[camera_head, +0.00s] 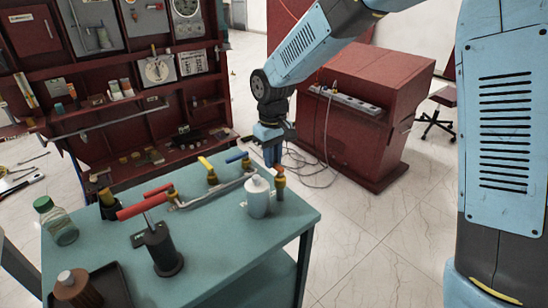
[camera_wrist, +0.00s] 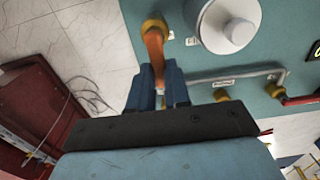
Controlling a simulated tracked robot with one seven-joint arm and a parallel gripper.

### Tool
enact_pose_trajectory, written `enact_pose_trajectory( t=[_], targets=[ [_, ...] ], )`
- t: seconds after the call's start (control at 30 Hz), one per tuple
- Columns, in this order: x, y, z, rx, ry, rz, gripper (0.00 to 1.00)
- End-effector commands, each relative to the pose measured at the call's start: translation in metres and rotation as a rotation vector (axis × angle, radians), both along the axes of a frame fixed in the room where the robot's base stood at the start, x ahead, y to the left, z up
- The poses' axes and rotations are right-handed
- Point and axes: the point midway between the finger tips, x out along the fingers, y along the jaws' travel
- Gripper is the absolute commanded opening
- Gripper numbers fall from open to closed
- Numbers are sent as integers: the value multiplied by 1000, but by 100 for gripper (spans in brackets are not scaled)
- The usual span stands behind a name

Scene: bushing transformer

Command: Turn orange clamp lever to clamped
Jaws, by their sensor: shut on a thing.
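The orange clamp lever (camera_head: 280,178) stands near the right far edge of the teal table, beside a white capped bottle. In the wrist view the orange lever (camera_wrist: 156,52) runs from a brass-coloured knob (camera_wrist: 153,26) down between my two blue fingers. My gripper (camera_wrist: 159,85) is shut on the lever, with one finger on each side. In the head view my gripper (camera_head: 273,156) points down over the table edge at the lever. The lever's lower part between the fingers is partly hidden, and I cannot tell its exact angle.
The white bottle (camera_head: 257,198) stands close to the left of the lever. A pipe with yellow (camera_head: 206,163), blue (camera_head: 237,157) and red (camera_head: 158,189) handles runs along the teal table (camera_head: 222,262). A red cabinet (camera_head: 365,115) is behind.

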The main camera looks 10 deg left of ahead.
Motion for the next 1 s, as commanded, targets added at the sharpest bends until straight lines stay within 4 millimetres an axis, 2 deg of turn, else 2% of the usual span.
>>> enact_pose_trajectory(
  t=[0.23, 0.57, 1.0],
  targets=[
    [0, -4, 0, 0, 0, -1, 0],
    [-1, 0, 0, -2, 1, 61, 0],
    [-12, 6, 0, 0, 1, 412, 0]
  ],
)
